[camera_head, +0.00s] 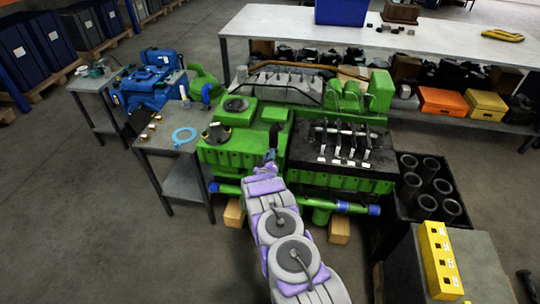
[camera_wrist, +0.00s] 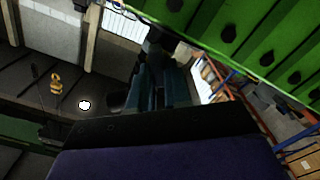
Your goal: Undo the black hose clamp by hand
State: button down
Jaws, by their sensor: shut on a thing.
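The green engine (camera_head: 225,155) stands in the middle of the head view. My gripper (camera_head: 269,156) is at its near side, between the green block on the left and the black part on the right. In the wrist view my gripper (camera_wrist: 165,72) is shut on a small dark piece, which appears to be the black hose clamp (camera_wrist: 160,38). The clamp lies close below the green engine edge in that picture. Its shape and fastening are too dark to make out, and my gripper hides it in the head view.
A small table (camera_head: 150,143) with a blue ring (camera_head: 184,135) stands left of the engine. A black crate of cylinders (camera_head: 403,222) and a yellow block (camera_head: 440,262) are at right. A long workbench (camera_head: 290,22) is behind. Open floor lies at front left.

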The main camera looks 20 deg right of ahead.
jog(key=shift+w+a+n+p, duration=0.1)
jog(key=shift+n+p, duration=0.1)
jog(key=shift+n, duration=0.65)
jog(key=shift+w+a+n+p, duration=0.1)
jog(key=shift+n+p, duration=0.1)
jog(key=shift+n, duration=0.65)
jog(key=shift+f, duration=0.1)
jog(key=c, duration=1.1)
grip_release()
jog(key=shift+f, duration=0.1)
jog(key=p+v, duration=0.2)
jog(key=v, duration=1.5)
jog(key=shift+a, duration=0.2)
jog(key=shift+s, duration=0.15)
